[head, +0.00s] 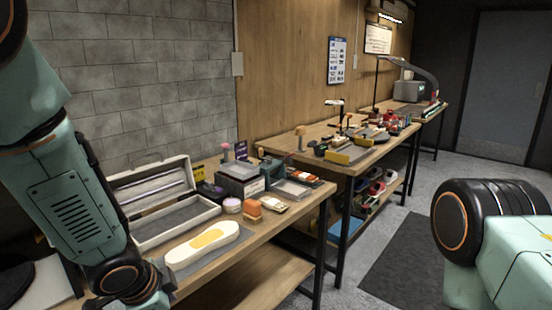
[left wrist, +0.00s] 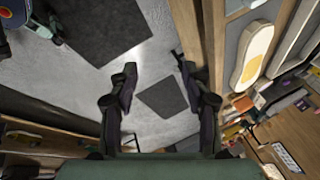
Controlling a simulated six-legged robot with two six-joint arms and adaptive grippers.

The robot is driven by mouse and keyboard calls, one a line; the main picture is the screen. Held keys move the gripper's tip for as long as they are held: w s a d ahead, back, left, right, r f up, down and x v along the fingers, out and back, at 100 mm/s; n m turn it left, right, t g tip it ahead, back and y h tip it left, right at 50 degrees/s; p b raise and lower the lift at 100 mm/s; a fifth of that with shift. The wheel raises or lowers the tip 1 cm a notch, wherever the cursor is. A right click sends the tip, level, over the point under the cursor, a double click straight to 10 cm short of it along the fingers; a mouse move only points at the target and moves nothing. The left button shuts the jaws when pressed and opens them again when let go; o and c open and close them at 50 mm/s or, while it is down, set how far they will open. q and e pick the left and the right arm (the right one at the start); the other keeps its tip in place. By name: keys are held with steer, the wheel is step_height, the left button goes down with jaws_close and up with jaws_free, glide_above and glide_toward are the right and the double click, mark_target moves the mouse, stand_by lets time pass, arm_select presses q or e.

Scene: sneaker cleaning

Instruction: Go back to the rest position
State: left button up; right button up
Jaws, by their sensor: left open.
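My left arm comes down at the left of the head view, and its wrist end sits by the near bench's left front. The fingers cannot be made out there. In the left wrist view my left gripper (left wrist: 155,63) is open and empty, its two fingers spread over grey floor. A white sole-shaped piece with a yellow patch (head: 188,254) lies on a grey mat on the bench, right of my left wrist. It also shows in the left wrist view (left wrist: 249,49), right of the fingers and apart from them. My right gripper is out of view; only part of my right arm shows.
The near bench (head: 262,229) holds an open grey case (head: 150,183), an orange-brown brush (head: 253,208), a pink-lidded jar (head: 232,205) and several small items. A second bench (head: 345,165) stands behind it. Free floor with a dark mat (head: 405,260) lies to the right.

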arm_select(q)
steer(key=s+f+n+b, duration=0.2)
steer(key=s+f+n, duration=0.95)
steer(key=f, duration=0.45)
steer(key=s+a+f+n+g+b, duration=0.1)
steer(key=s+f, duration=0.3)
steer(key=s, duration=0.5)
steer(key=s+a+f+g+b, duration=0.1)
steer(key=s+a+f+g, duration=0.1)
steer(key=s+f, duration=0.3)
steer(key=s+g, duration=0.1)
steer(key=s, duration=0.2)
steer(key=shift+s+n+g+y, duration=0.35)
steer(key=shift+s+g+y, duration=0.05)
